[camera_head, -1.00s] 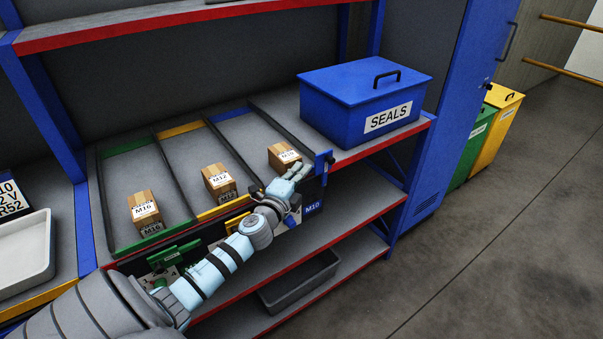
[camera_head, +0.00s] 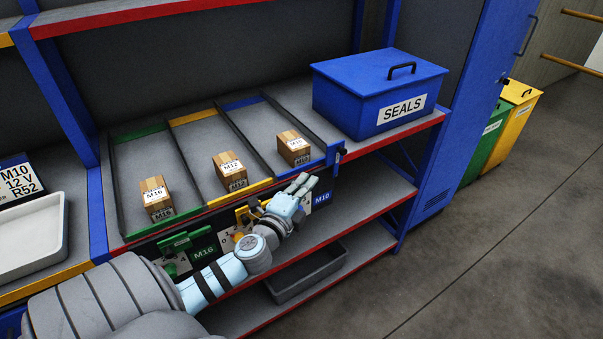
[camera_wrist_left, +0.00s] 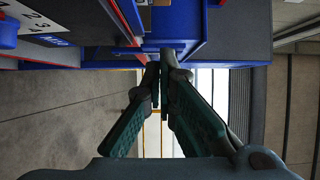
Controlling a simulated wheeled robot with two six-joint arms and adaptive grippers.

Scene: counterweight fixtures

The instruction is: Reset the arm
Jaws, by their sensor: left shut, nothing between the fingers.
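My left arm reaches in from the lower left of the head view. Its left gripper (camera_head: 302,183) is in front of the shelf's edge, near the blue M10 label (camera_head: 323,198), and partly covers the panel there. Its two dark fingers (camera_wrist_left: 160,72) meet at the tips in the left wrist view, with nothing between them. The fingers look clear of the boxes. My right gripper is not in view.
Three lanes hold wooden boxes marked M16 (camera_head: 157,198), M12 (camera_head: 230,172) and M10 (camera_head: 293,149). A blue SEALS box (camera_head: 345,105) stands to their right. A grey bin (camera_head: 305,275) sits below. The floor (camera_head: 500,230) at right is clear.

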